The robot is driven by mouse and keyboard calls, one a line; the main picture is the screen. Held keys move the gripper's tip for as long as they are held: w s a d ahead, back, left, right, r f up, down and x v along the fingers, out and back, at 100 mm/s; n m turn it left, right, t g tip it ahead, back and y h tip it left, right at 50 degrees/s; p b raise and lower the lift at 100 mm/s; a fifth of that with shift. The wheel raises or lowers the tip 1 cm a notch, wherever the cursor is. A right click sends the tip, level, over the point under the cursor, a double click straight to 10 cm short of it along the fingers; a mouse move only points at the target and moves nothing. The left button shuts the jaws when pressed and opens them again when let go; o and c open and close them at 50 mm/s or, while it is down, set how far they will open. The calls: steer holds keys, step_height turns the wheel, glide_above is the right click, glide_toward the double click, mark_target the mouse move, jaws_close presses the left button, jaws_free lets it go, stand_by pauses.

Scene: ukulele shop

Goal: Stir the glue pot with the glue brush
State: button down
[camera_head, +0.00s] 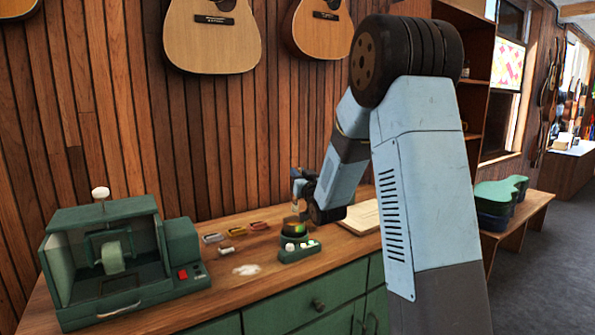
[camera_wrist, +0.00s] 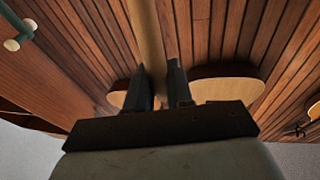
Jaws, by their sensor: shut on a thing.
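The glue pot (camera_head: 294,229) is a small dark round pot on a green heater base (camera_head: 299,251) with pale knobs, standing on the wooden bench. My gripper (camera_head: 299,188) is just above the pot in the head view, small and partly merged with the arm. In the wrist view my gripper (camera_wrist: 162,88) is closed around a pale wooden handle, the glue brush (camera_wrist: 147,35), which runs up between the two dark fingers. The brush's bristle end is not clear in either view, and I cannot tell whether it is inside the pot.
A green machine with a glass-sided housing (camera_head: 118,255) stands at the bench's left. A pale board (camera_head: 362,217) lies to the right, partly behind my arm. Guitars (camera_head: 212,35) hang on the plank wall.

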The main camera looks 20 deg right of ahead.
steer(key=shift+w+a+f, duration=0.1)
steer(key=shift+w+f, duration=0.05)
steer(key=shift+f, duration=2.1)
steer(key=shift+w+f, duration=0.15)
steer(key=shift+f, duration=2.05)
steer(key=shift+s, duration=0.15)
